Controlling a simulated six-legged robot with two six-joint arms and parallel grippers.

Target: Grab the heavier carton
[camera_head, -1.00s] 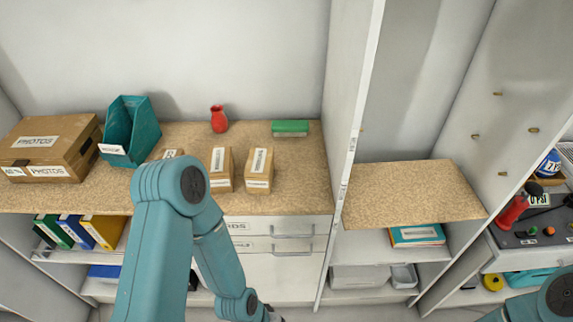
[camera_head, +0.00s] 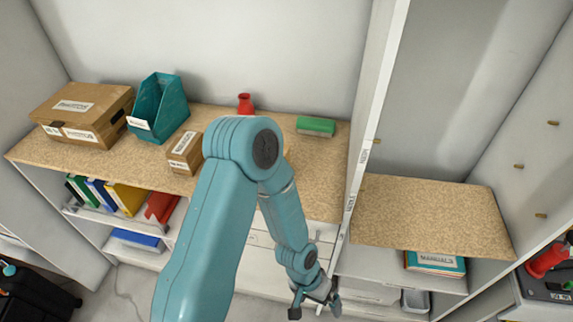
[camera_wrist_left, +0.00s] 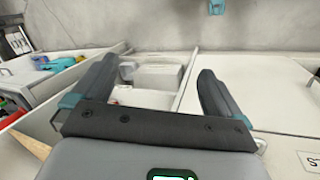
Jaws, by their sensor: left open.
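A small brown carton (camera_head: 184,152) with a white label stands on the speckled shelf top (camera_head: 110,165), left of my left arm. The shelf area behind that arm is hidden; a sliver of brown shows at the arm's right edge, too little to tell what it is. My left gripper (camera_head: 316,298) hangs low in front of the drawers, below the shelf top and apart from the carton. In the left wrist view the left gripper (camera_wrist_left: 157,72) has its fingers spread with nothing between them. My right gripper is out of view.
A large PHOTOS box (camera_head: 84,108) and a teal file holder (camera_head: 159,104) stand left of the carton. A red vase (camera_head: 245,104) and a green box (camera_head: 316,126) stand at the back. A tall white divider (camera_head: 376,130) rises on the right.

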